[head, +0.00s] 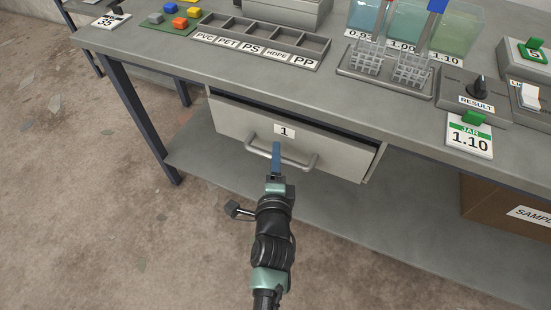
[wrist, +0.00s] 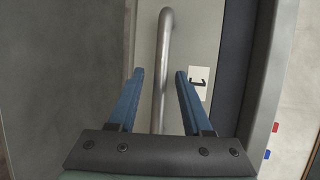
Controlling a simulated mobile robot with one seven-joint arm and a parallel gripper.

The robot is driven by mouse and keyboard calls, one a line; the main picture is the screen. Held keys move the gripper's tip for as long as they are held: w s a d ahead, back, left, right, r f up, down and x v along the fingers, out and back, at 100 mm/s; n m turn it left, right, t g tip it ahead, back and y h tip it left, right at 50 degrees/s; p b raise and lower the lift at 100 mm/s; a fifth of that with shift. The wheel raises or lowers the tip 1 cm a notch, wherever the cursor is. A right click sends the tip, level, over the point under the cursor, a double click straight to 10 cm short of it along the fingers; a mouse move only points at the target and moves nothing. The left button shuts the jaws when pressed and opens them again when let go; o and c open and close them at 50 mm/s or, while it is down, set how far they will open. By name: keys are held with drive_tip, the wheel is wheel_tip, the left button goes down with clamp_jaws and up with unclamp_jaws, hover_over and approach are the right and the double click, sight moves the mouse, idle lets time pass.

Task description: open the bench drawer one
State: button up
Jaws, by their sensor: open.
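The bench drawer one (head: 330,149) is a light grey drawer front under the bench top, with a white label "1" (head: 284,131). A dark gap shows above its front, so it stands slightly out from the bench. Its bar handle (head: 306,164) is a grey metal tube across the front. My gripper (head: 276,150) is at the handle's middle in the head view. In the wrist view the handle (wrist: 161,65) runs between the two blue fingers of my gripper (wrist: 160,75). The fingers are open, with space on both sides of the bar.
The grey bench top (head: 225,75) holds a sorting tray (head: 262,45), baskets (head: 410,68), a RESULT knob box (head: 475,95) and a "JAR 1.10" card (head: 470,138). A cardboard box (head: 490,205) sits below at the right.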

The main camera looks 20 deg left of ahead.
drive_tip(key=shift+w+a, duration=0.1)
drive_tip(key=shift+w, duration=0.15)
clamp_jaws()
idle(1.4)
